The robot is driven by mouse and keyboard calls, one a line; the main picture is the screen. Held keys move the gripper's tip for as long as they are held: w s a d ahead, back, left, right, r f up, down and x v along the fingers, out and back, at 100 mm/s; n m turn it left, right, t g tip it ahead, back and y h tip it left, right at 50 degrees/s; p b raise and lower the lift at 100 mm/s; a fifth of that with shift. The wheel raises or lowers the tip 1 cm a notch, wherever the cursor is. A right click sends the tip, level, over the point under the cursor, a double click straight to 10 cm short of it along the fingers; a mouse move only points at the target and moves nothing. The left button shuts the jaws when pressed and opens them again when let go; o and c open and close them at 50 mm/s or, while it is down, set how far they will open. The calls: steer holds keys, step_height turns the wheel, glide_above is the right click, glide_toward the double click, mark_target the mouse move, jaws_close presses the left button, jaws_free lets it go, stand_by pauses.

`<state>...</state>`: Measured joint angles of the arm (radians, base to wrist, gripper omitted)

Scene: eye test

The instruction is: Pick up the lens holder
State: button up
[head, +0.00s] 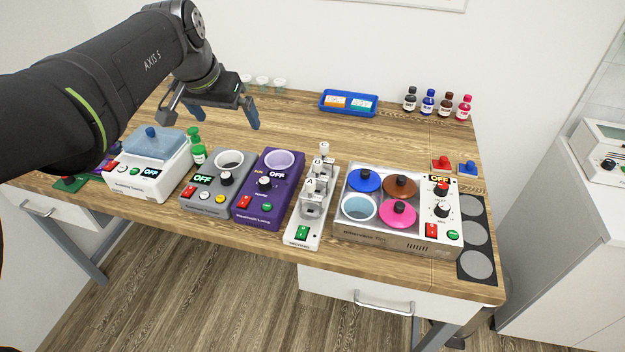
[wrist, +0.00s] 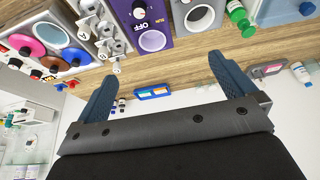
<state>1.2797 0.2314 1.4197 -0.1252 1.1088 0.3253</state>
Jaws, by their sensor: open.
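A white rail stand (head: 303,232) stands near the front middle of the table in the head view. It carries several small upright holders, one marked A (head: 311,186); I take these for lens holders but cannot tell which one the task means. The stand also shows at the upper left of the wrist view (wrist: 101,28). My gripper (head: 212,117) is open and empty, above the table behind the purple unit, left of and apart from the stand. Its two blue fingers are wide apart in the wrist view (wrist: 160,68), with nothing between them.
A purple unit (head: 262,206) stands left of the stand, and a bath unit with coloured lids (head: 385,243) stands right. A grey unit (head: 203,195) and a white unit (head: 146,183) stand further left. A blue tray (head: 348,111) and several bottles (head: 428,103) are behind. The table's middle back is clear.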

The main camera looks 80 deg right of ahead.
stand_by(0.4)
steer(key=c, duration=1.1)
steer(key=shift+c, duration=0.2)
steer(key=m+g, duration=0.1)
steer(key=m, duration=0.2)
glide_toward(317, 162)
steer(key=x, duration=0.4)
steer(key=shift+s+d+f, duration=0.1)
steer(key=shift+s+d, duration=0.05)
steer(key=shift+d, duration=0.1)
steer(key=shift+x, duration=3.05)
